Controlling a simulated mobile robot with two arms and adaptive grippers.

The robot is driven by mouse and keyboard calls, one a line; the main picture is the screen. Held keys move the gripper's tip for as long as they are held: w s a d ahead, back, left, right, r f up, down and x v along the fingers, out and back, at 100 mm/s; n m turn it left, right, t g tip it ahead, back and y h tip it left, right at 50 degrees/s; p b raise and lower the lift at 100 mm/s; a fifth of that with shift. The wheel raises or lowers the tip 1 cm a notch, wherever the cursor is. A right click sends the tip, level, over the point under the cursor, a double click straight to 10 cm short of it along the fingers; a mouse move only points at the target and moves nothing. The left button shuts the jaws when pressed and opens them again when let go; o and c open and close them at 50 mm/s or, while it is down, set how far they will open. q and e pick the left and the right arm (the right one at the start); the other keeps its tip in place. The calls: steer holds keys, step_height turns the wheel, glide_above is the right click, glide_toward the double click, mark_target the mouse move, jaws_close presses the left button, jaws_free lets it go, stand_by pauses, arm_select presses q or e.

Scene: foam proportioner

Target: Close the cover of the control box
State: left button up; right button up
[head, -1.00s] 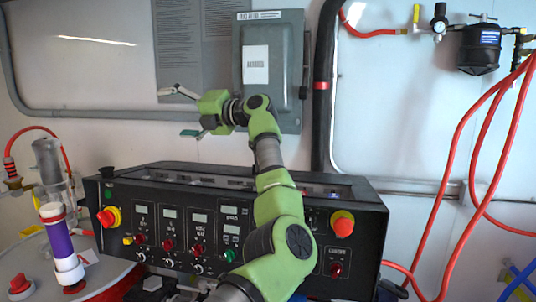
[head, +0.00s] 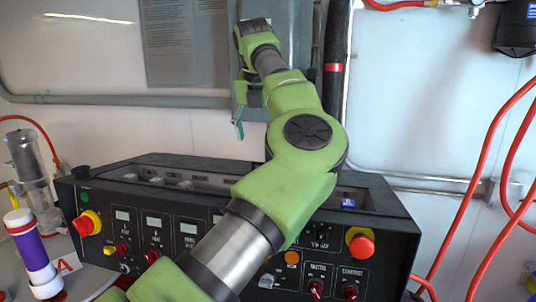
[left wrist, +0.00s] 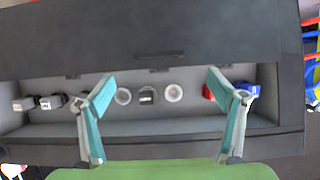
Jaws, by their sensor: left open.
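The control box (head: 185,205) is a long black console with knobs and switches on its sloped front. Its long top compartment is open, and small fittings show inside. In the left wrist view a wide dark panel with a narrow slot, seemingly the cover (left wrist: 110,50), lies along the compartment's far edge, where small hinge-like parts show. My left gripper (head: 238,125) hangs above the back of the box with a teal finger pointing down. In the left wrist view the left gripper (left wrist: 160,120) is open and empty, its fingers spread over the compartment (left wrist: 195,127). My right gripper is out of view.
A grey wall box (head: 297,50) is behind my arm, with a black vertical pipe (head: 334,100) beside it. Red hoses (head: 470,225) hang at the right. A purple and white cylinder (head: 32,252) stands at the left. The wall right of the pipe is mostly clear.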

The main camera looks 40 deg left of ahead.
arm_select(q)
steer(key=x, duration=0.2)
steer(key=p+x, duration=0.1)
steer(key=x, duration=0.3)
steer(key=shift+w+a+f+p, duration=0.25)
steer(key=shift+w+a+p, duration=0.05)
steer(key=shift+a+p, duration=0.1)
steer(key=shift+w+f, duration=0.1)
steer(key=shift+f, duration=0.4)
steer(key=shift+w+f, duration=0.1)
steer(key=shift+f, duration=0.1)
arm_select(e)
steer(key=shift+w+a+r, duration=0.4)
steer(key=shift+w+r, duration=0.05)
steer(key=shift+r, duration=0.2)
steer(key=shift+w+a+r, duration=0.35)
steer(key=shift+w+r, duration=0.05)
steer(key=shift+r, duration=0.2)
